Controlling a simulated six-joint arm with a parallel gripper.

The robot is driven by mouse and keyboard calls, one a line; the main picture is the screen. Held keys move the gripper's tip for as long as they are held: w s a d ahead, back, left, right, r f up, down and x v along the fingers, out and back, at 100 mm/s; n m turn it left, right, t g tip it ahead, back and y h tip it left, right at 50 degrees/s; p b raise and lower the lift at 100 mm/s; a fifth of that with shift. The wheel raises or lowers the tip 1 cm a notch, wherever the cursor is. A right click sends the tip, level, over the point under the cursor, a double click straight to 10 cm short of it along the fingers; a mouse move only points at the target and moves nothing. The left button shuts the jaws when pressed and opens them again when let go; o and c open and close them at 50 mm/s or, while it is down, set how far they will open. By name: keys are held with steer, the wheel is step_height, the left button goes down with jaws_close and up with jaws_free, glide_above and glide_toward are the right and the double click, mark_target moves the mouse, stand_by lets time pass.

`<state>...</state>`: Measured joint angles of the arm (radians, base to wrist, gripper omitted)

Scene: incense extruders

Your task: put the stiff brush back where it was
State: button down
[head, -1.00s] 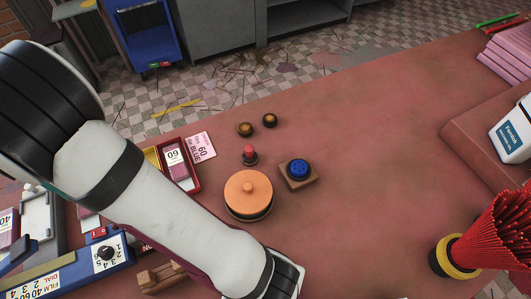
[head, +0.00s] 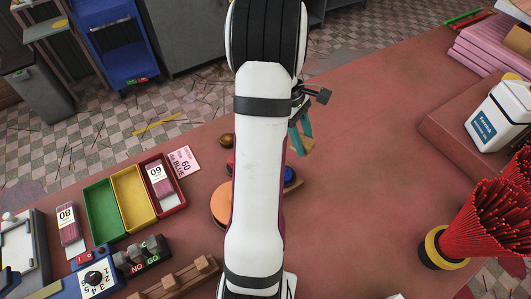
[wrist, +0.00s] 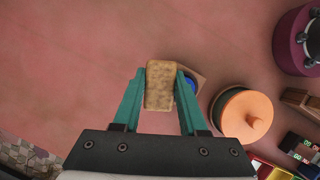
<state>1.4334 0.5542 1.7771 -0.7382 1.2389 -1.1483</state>
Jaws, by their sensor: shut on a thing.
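My gripper (wrist: 160,76) has two teal fingers, shut on a tan, speckled block that I take to be the stiff brush (wrist: 160,94). In the wrist view the brush is between the fingertips, above the red-brown bench top. In the head view my gripper (head: 303,132) shows right of my arm, which hides part of it; the brush is hard to make out there. A wooden block with a blue round top (head: 291,177) is partly hidden by my arm; it also shows behind the right finger in the wrist view (wrist: 188,88).
An orange-topped round pot (head: 221,206) is half hidden by my arm. A wooden rack (head: 172,284), a NO GO device (head: 140,255) and green, yellow and red trays (head: 131,192) stand left. Red incense sticks (head: 487,218) and a white jug (head: 497,120) stand right. The right-middle bench is clear.

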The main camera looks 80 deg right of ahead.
steer(key=w+d+f, duration=0.1)
steer(key=w+f, duration=0.1)
steer(key=w, duration=0.1)
steer(key=w+d+f, duration=0.1)
steer(key=w+f, duration=0.1)
steer(key=w, duration=0.1)
steer(key=w+d+f, duration=0.2)
steer(key=w+f, duration=0.1)
steer(key=w, duration=0.1)
steer(key=shift+w+f, duration=0.1)
steer(key=shift+f, duration=2.15)
steer(key=shift+c, duration=2.2)
jaws_free()
